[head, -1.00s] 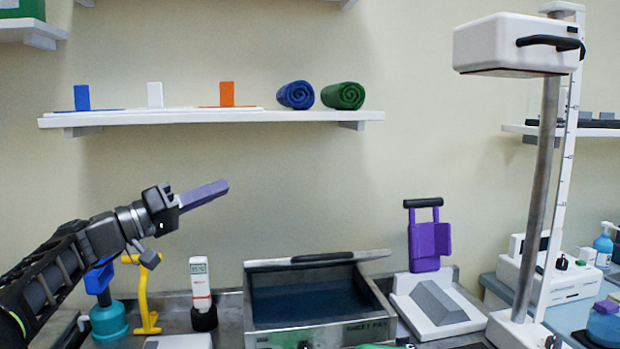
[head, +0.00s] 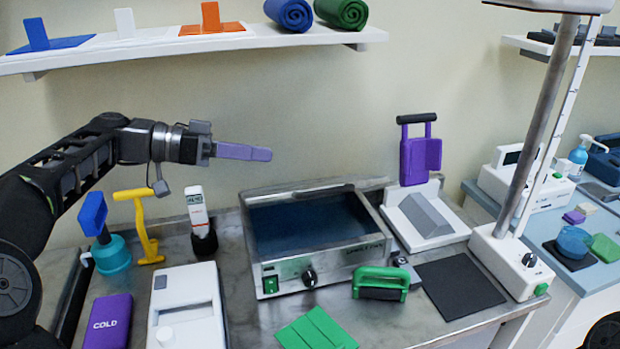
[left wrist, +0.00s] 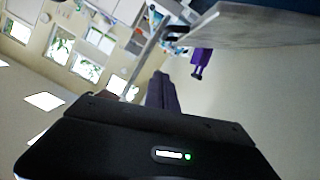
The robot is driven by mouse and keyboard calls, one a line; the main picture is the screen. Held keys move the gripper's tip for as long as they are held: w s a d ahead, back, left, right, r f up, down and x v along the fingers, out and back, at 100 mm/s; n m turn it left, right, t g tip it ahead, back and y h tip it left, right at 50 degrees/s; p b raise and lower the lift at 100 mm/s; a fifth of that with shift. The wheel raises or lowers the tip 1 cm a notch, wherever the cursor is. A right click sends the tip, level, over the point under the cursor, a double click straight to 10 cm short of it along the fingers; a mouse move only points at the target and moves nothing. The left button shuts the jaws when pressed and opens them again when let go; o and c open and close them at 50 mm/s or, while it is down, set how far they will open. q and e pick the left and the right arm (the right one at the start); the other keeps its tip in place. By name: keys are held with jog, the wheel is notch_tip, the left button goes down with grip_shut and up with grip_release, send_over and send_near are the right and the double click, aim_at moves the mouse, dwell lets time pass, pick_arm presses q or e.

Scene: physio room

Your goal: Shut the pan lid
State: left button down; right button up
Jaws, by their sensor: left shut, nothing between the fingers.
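The pan (head: 374,250) is a metal box on the counter with dark blue contents, a green switch and a black knob on its front. Its top is open. My left gripper (head: 262,154) has purple fingers, shut and empty. It is in the air above and left of the pan's back left corner, apart from the lid, pointing right. The left wrist view shows its purple fingers (left wrist: 162,92). My right gripper is not in view.
A yellow stand (head: 147,235), a teal bottle (head: 111,254) and a white meter (head: 196,207) stand left of the pan. A green-handled tool (head: 381,281) is in front. A white device with a purple holder (head: 420,160) stands right. A wall shelf (head: 200,43) hangs above.

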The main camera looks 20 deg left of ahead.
pick_arm(q)
jog(key=d, duration=0.1)
jog(key=p, duration=0.3)
send_over(310, 188)
jog(key=s, duration=0.2)
notch_tip(310, 188, down, 2)
jog(key=f, duration=0.2)
jog(key=s+d+f, duration=0.1)
jog(key=f, duration=0.1)
